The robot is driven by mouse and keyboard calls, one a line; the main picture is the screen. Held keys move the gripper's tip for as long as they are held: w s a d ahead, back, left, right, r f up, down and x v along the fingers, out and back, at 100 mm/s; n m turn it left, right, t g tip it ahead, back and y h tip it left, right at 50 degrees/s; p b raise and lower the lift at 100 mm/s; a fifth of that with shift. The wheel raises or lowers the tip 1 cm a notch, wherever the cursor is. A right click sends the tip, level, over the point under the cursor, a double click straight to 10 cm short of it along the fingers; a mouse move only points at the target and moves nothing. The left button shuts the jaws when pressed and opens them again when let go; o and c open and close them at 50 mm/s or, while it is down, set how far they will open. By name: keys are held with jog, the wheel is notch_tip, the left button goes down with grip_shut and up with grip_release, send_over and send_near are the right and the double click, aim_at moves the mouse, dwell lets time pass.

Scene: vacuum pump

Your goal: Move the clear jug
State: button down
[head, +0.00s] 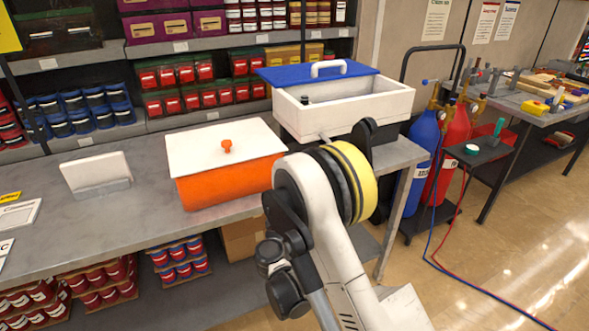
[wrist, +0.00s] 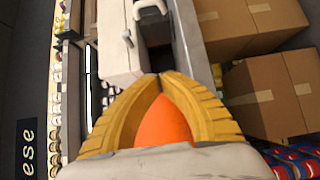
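I cannot make out a clear jug in either view. In the wrist view the two yellow fingers of my gripper (wrist: 158,76) come together at their tips, with nothing clearly held. An orange surface (wrist: 165,125) fills the gap between the fingers; I cannot tell for certain what it belongs to. In the head view my arm hides the gripper, near the right end of the workbench (head: 70,240).
An orange box (head: 225,185) with a white lid stands on the bench. Beside it is an open white bin (head: 350,108) with a blue lid (head: 318,72). Gas cylinders (head: 424,150) stand to the right. Cardboard boxes (wrist: 275,95) show in the wrist view.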

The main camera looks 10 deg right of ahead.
jog(key=b+x, duration=0.1)
jog(key=x, duration=0.5)
jog(key=b+x, duration=0.1)
jog(key=x, duration=0.5)
jog(key=b+x, duration=0.1)
jog(key=x, duration=0.5)
jog(key=shift+w+d+f, duration=0.1)
jog(key=shift+w+d, duration=0.05)
jog(key=shift+d, duration=0.2)
jog(key=shift+w+d, duration=0.25)
jog(key=shift+w, duration=0.3)
jog(key=shift+s+d+b, duration=0.3)
jog(key=shift+s+d, duration=0.2)
jog(key=shift+s, duration=0.4)
